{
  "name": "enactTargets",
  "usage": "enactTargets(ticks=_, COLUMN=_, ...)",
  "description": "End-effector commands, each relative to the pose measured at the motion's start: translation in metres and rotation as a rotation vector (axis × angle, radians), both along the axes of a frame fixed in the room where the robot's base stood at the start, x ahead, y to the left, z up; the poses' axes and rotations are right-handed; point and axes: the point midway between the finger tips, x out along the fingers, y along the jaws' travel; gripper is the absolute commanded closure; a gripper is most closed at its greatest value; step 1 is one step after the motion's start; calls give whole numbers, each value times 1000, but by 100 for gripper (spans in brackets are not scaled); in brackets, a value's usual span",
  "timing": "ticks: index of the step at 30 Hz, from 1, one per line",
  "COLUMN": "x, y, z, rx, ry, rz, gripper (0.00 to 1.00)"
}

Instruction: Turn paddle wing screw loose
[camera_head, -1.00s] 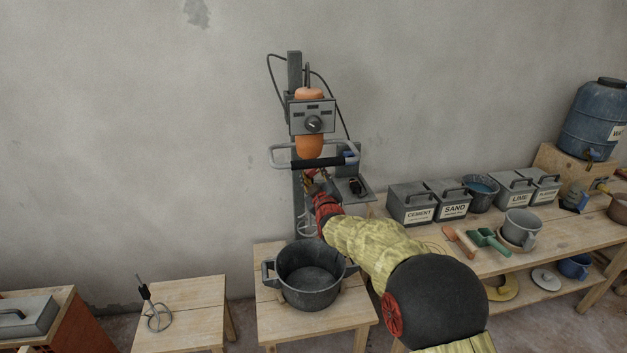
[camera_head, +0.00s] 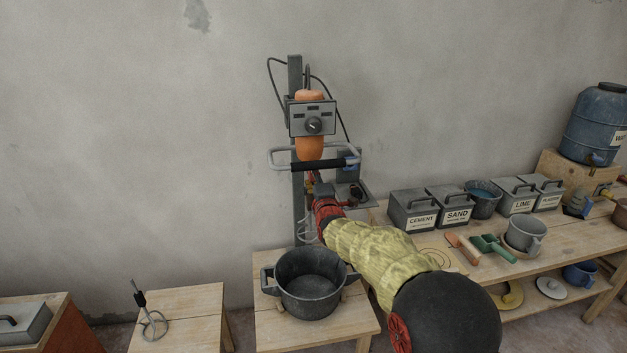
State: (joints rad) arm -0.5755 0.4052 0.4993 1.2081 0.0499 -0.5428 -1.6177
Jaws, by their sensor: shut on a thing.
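The mixer (camera_head: 310,148) with its orange body and grey control box hangs on a grey upright post against the wall. My gripper (camera_head: 311,182) is just under the mixer's black handle bar, at the chuck area where the paddle shaft meets the mixer. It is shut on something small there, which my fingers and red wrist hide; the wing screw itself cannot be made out. Part of the pale wire paddle (camera_head: 304,222) shows below, left of my wrist, above the bucket.
A dark two-handled bucket (camera_head: 309,284) stands on a wooden stool below the mixer. The right bench holds cement (camera_head: 413,210) and sand (camera_head: 451,208) boxes, trowels and a grey mug (camera_head: 524,232).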

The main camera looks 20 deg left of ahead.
Motion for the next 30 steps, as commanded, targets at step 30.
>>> enactTargets(ticks=30, x=-1, y=1, z=-1, rx=-160, ry=-97, rz=2, gripper=61)
